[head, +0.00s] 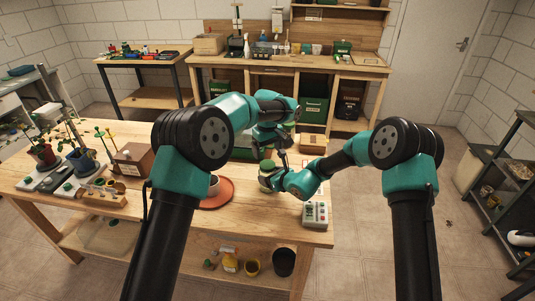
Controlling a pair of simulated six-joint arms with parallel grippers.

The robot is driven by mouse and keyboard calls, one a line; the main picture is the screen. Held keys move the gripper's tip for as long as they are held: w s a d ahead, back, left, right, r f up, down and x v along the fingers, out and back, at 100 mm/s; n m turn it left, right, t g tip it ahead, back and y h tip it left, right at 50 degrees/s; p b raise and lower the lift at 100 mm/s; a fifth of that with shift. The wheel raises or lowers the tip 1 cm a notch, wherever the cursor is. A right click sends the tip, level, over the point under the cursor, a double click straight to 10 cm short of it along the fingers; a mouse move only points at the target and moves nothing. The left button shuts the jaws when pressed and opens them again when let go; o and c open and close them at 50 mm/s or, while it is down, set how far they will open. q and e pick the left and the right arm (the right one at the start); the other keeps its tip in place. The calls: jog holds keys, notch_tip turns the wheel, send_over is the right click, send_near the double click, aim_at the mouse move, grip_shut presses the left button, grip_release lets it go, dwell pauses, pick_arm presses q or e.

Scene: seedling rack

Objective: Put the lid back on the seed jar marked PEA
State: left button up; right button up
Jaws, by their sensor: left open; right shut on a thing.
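A small pale jar (265,183) stands on the wooden table near its right end. A green round lid (267,165) shows at the top of the jar; I cannot tell whether it sits flat. No PEA marking can be read at this size. My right gripper (275,181) comes in from the right, low at the jar's side, and is shut on it; its fingertips are partly hidden. My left gripper (283,157) is above and just right of the lid, pointing down, open and apparently empty.
A terracotta saucer (222,196) with a pot lies left of the jar. A grey keypad device (315,214) is at the table's right front. A cardboard box (312,143) stands behind. Potted seedlings (82,160), a brown box (134,160) and a wooden rack (102,197) fill the left.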

aim_at(267, 164)
pick_arm(q)
jog(key=shift+r+n, duration=0.5)
jog(key=shift+r, duration=0.3)
jog(key=shift+f, duration=0.1)
jog(key=shift+f, duration=3.95)
jog(key=c, duration=0.9)
jog(key=o, duration=1)
jog(key=shift+r, duration=0.15)
jog(key=shift+r, duration=2.15)
